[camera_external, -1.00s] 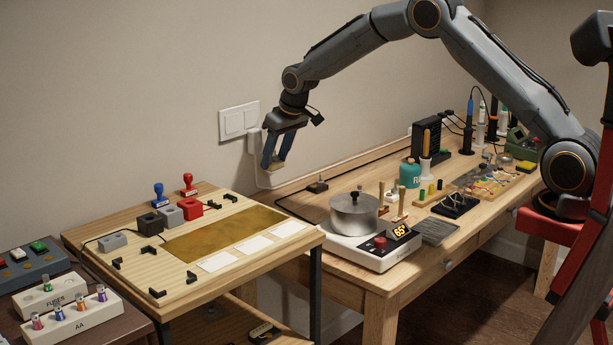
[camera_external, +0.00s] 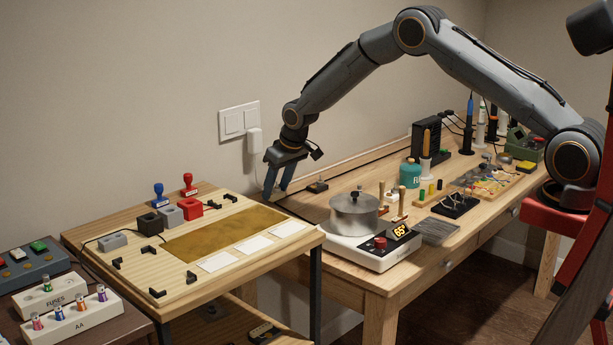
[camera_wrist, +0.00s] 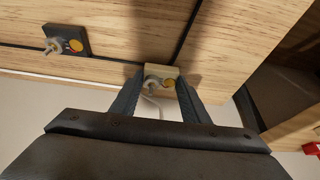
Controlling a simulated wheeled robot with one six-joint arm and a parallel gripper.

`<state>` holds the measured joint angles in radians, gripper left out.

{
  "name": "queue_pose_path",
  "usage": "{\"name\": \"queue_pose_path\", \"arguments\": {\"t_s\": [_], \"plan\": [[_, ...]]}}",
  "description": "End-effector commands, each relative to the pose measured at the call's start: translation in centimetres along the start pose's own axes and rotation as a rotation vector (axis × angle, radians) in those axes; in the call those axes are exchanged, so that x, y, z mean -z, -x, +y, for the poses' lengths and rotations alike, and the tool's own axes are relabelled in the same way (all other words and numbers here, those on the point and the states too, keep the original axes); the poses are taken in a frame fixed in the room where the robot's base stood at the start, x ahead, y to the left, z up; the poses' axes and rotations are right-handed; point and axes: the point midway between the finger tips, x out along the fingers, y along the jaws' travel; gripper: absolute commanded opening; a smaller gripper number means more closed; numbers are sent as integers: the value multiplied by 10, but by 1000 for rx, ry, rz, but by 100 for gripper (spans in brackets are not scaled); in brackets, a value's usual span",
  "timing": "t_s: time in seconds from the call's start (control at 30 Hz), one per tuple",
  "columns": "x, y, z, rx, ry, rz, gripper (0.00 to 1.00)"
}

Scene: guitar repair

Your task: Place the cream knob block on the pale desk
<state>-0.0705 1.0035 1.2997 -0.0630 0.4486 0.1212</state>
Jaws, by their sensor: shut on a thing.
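My gripper (camera_external: 277,196) is shut on the cream knob block (camera_wrist: 156,71), with a finger on either side of it. In the wrist view the block shows a grey metal knob and a yellow disc. In the external view the block is mostly hidden by the fingers. My gripper is low, at the back left part of the pale wooden desk (camera_external: 309,205), close to the wall. The desk's wood (camera_wrist: 130,22) shows behind the block in the wrist view. I cannot tell whether the block touches it.
A dark knob block (camera_wrist: 67,41) sits on the desk nearby, also visible in the external view (camera_external: 317,186). A dark cable runs along the desk. A pot (camera_external: 354,216) on a hot plate (camera_external: 368,253) stands to the right. A lower work board (camera_external: 125,228) is at left.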

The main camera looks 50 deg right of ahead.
Motion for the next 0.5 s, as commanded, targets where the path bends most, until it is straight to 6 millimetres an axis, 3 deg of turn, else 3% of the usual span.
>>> {"name": "queue_pose_path", "arguments": {"t_s": [0.43, 0.47, 0.5], "plan": [[-4, -10, 0, 0, 0, 2, 19], [-4, -10, 0, 0, 0, 2, 45], [-4, -10, 0, 0, 0, 2, 52]]}}
